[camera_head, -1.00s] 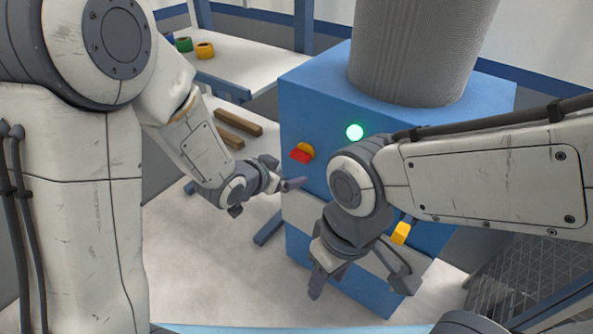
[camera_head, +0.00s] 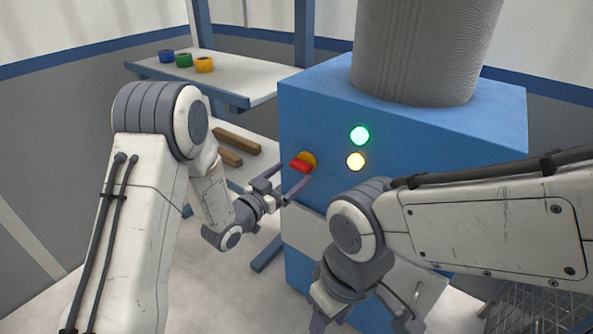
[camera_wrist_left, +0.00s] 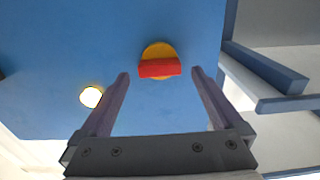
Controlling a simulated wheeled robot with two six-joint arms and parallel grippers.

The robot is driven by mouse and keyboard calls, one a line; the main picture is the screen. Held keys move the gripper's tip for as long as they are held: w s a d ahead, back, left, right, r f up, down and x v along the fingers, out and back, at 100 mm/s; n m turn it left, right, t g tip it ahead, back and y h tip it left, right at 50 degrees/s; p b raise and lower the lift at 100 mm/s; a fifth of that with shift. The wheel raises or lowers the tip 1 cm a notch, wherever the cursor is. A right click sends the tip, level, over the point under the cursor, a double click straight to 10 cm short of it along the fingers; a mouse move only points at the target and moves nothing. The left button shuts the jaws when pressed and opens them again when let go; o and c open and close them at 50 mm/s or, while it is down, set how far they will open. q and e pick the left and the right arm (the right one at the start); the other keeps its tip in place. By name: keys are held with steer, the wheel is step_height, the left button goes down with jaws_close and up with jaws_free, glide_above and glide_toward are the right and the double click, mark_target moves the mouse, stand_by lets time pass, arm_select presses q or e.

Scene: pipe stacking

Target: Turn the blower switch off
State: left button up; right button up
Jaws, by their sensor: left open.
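The blower switch is a red handle (camera_head: 301,165) on a round yellow base (camera_head: 309,157), on the front of the blue blower cabinet (camera_head: 420,130). In the left wrist view the red handle (camera_wrist_left: 160,69) lies across the yellow base (camera_wrist_left: 158,49), nearly level in the picture. My left gripper (camera_head: 287,178) is open and faces the switch. In the left wrist view its fingertips (camera_wrist_left: 160,74) stand on either side of the handle, with gaps showing. My right gripper (camera_head: 362,322) is low in front of the cabinet, fingers apart, partly cut off by the picture's bottom edge.
A green light (camera_head: 359,135) and a pale yellow light (camera_head: 355,161) glow right of the switch. A grey ribbed duct (camera_head: 425,45) rises from the cabinet. A shelf (camera_head: 240,88) with tape rolls (camera_head: 204,65) and brown bars (camera_head: 237,140) are at the left.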

mark_target(298, 169)
arm_select(q)
steer(key=shift+x, duration=1.55)
steer(key=c, duration=1.3)
